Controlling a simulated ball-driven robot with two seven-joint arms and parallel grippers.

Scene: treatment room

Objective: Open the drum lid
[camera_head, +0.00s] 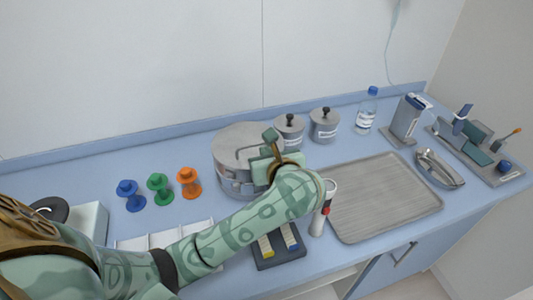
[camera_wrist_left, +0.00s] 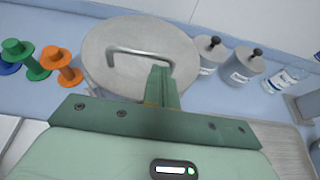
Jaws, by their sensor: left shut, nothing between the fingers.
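The drum (camera_head: 226,178) is a round grey metal vessel standing on the blue counter behind my left arm. Its lid (camera_head: 232,138) lies flat on top, with a bent bar handle. In the left wrist view the lid (camera_wrist_left: 105,75) and its handle (camera_wrist_left: 142,52) show clearly, the handle standing across the lid's middle. My left gripper (camera_head: 270,138) is over the right part of the lid, beside the handle. Its fingers (camera_wrist_left: 162,75) are together and empty; I cannot tell whether they touch the handle. The drum's right front is hidden by my wrist. My right gripper is not in view.
Blue, green and orange spools (camera_head: 188,182) stand left of the drum. Two small lidded jars (camera_head: 324,125) and a bottle (camera_head: 366,110) stand behind to the right. A flat grey tray (camera_head: 385,195) lies right; a dark block (camera_head: 278,248) lies in front.

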